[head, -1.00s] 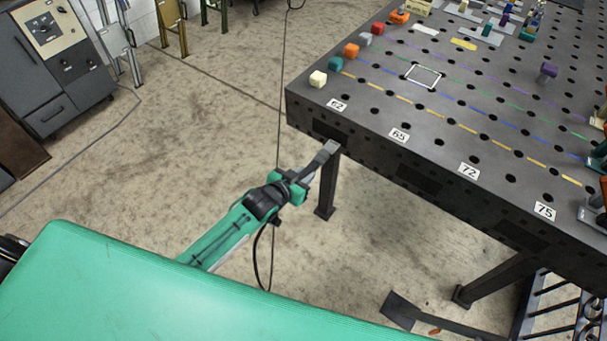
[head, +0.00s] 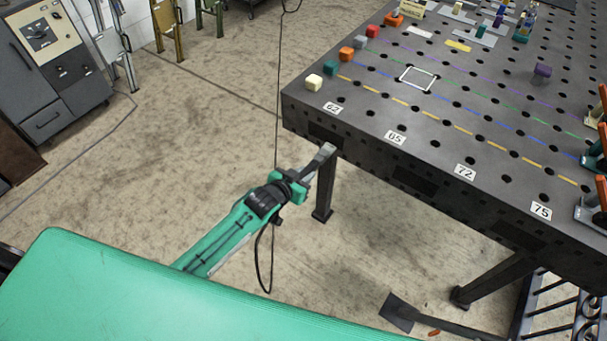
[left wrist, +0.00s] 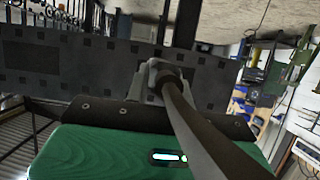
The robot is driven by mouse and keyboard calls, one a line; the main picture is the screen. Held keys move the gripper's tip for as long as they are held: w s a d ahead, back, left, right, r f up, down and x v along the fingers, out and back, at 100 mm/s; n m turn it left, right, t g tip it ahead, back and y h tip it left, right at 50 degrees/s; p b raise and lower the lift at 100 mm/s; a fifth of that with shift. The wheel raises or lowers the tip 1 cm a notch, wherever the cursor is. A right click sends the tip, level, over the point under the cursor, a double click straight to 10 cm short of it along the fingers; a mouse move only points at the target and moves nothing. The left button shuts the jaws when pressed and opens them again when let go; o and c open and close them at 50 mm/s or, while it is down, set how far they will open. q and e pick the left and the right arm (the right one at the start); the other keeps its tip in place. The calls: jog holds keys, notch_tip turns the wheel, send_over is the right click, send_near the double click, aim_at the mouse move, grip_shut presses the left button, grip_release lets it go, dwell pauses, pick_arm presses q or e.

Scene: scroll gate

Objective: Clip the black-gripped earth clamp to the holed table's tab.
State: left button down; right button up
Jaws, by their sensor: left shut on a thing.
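My left gripper (head: 295,187) is at the near left corner of the dark holed table (head: 395,112), shut on the earth clamp (head: 320,160). The clamp's grey end points up and right, toward the table's side face. A thin black cable loop hangs below the gripper. In the left wrist view the grey clamp (left wrist: 155,78) stands in front of the table's holed side face (left wrist: 100,75), with a thick dark bar or cable running to the lower right. I cannot pick out the tab, or tell whether the clamp touches the table. My right gripper is not in view.
Coloured blocks (head: 347,54) stand along the table's left edge, and number plates (head: 396,138) lie along its near edge. A white square frame (head: 418,78) lies on top. A table leg (head: 324,190) stands just behind the clamp. A grey cabinet (head: 50,75) stands far left; the floor between is open.

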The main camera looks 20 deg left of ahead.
pick_arm(q)
jog(key=shift+p, duration=0.3)
jog(key=shift+w+d, duration=0.1)
jog(key=shift+w, duration=0.2)
dwell(0.4)
jog(key=shift+r+p, duration=0.1)
jog(key=shift+p, duration=0.3)
jog(key=shift+w, duration=0.2)
dwell(0.6)
jog(key=c, duration=1)
grip_release()
jog(key=shift+c, duration=0.2)
jog(key=o, duration=0.6)
jog(key=shift+c, duration=0.2)
